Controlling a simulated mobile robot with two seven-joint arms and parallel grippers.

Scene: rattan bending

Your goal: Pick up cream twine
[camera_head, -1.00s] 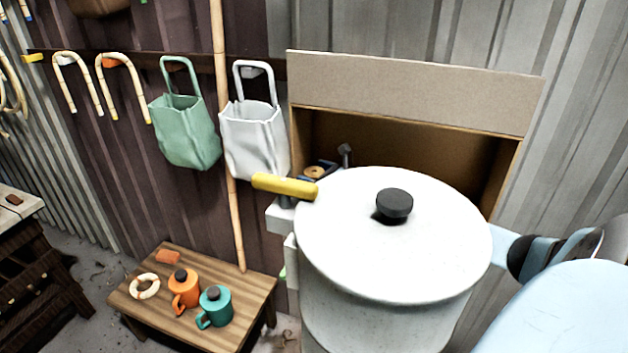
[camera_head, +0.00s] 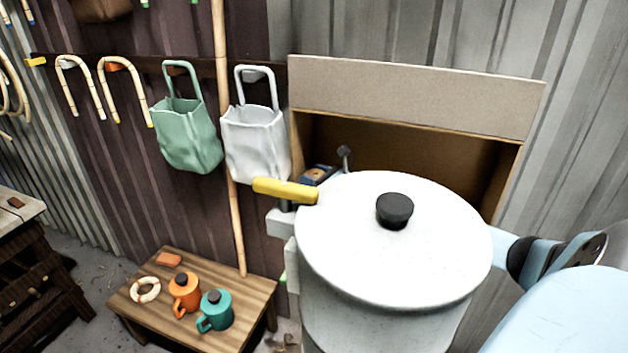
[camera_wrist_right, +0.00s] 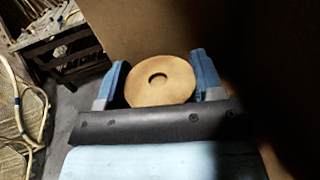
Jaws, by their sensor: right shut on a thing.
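A round tan twine spool with a dark centre hole (camera_wrist_right: 160,82) sits between the two blue-grey fingers of my right gripper (camera_wrist_right: 160,84) in the right wrist view. The gripper is shut on it. In the head view my right gripper (camera_head: 319,175) shows small at the left part of the open box, behind the white pot. Only a little of the spool (camera_head: 314,174) shows there; the pot lid hides most of my forearm. My left gripper is not in view.
The white lidded pot (camera_head: 350,250), with a black knob and yellow handle (camera_head: 285,190), fills the front. The brown open box (camera_head: 420,160) stands behind it. Green (camera_head: 187,135) and white (camera_head: 254,142) bags hang on the wall. A low wooden table (camera_head: 150,310) holds two mugs.

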